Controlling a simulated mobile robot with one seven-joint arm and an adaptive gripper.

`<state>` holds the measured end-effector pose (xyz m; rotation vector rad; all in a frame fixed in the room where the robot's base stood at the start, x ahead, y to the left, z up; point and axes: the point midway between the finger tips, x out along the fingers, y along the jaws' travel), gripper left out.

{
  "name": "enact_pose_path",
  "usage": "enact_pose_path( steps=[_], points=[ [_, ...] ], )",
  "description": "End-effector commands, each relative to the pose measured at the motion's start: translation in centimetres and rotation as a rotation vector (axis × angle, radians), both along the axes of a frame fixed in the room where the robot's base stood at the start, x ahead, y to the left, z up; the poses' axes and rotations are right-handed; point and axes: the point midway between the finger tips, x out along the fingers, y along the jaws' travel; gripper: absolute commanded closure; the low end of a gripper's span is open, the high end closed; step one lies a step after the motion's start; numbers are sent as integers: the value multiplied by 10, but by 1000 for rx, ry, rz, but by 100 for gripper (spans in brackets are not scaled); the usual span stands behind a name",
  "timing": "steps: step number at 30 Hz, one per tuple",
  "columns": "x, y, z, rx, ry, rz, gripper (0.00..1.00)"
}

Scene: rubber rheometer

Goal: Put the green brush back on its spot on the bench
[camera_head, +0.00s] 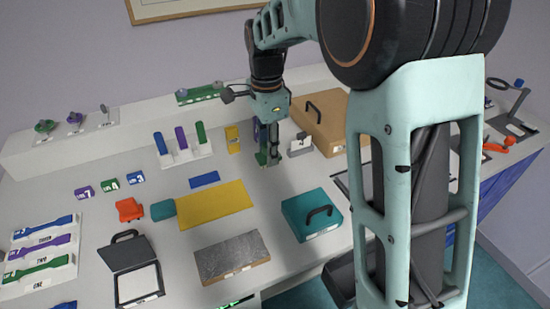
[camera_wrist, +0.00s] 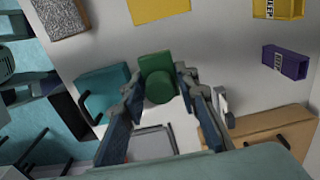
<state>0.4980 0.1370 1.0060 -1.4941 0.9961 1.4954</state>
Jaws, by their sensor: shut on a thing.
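The green brush (camera_wrist: 157,77) is between the fingers of my gripper (camera_wrist: 161,96) in the wrist view, with its block-like green end and a round green part showing. In the head view my gripper (camera_head: 270,150) points down over the back middle of the white bench (camera_head: 285,185). A small part of the green brush (camera_head: 262,158) shows at the fingertips there. The fingers are shut on it and hide much of it. I cannot tell whether the brush touches the bench. I cannot make out a marked spot for it.
A small white stand (camera_head: 299,146) is close to the right of my gripper, before a brown case (camera_head: 335,118). A yellow box (camera_head: 232,139) and a purple block (camera_wrist: 285,62) are close by. A yellow mat (camera_head: 213,205) and a teal case (camera_head: 311,213) lie toward the front.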

Motion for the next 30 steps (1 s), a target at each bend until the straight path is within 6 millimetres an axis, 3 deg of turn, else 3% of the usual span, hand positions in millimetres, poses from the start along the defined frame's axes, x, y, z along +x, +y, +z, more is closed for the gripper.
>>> enact_pose_path(
  steps=[6, 13, 23, 30],
  points=[
    [44, -10, -20, 0, 1, -2, 94],
    [74, -15, -59, 0, 1, 0, 94],
    [90, -18, -78, 0, 0, 1, 94],
    [90, -18, -108, 0, 0, 1, 94]
  ],
)
